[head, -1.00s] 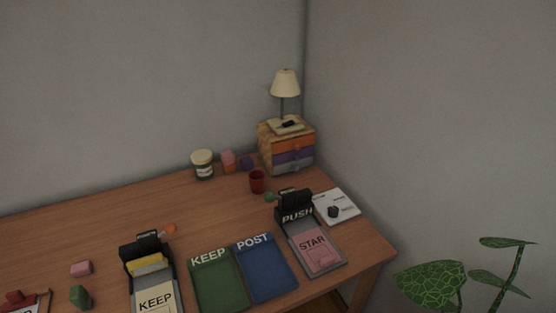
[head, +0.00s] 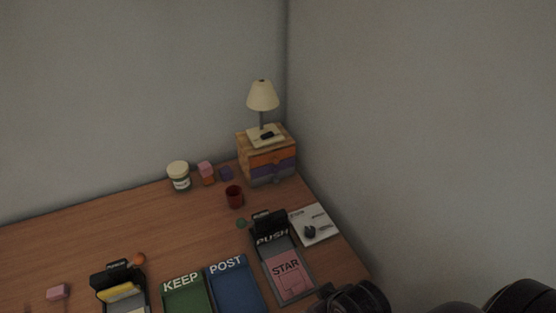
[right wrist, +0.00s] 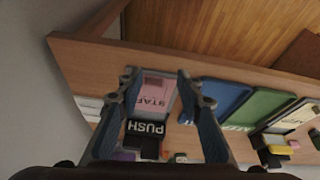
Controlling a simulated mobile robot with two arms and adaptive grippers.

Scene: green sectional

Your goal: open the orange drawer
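The small wooden drawer unit (head: 243,150) stands at the back right of the desk, near the wall corner. Its orange drawer (head: 262,160) is the upper one and looks shut, with a small knob on its front. A purple drawer (head: 262,171) is below it. My right gripper (right wrist: 157,78) is open and empty in the right wrist view, with the desk edge and the pink STAR card behind its fingers. Dark parts of my right arm show at the bottom right of the head view, well apart from the drawer unit. My left gripper is out of view.
A lamp (head: 262,97) stands on the drawer unit. A red cup (head: 234,197) and a white jar (head: 179,177) are nearby. A PUSH holder (head: 271,235) with the STAR card (head: 289,276) and a white booklet (head: 325,224) lie in front. Blue and green trays are at left.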

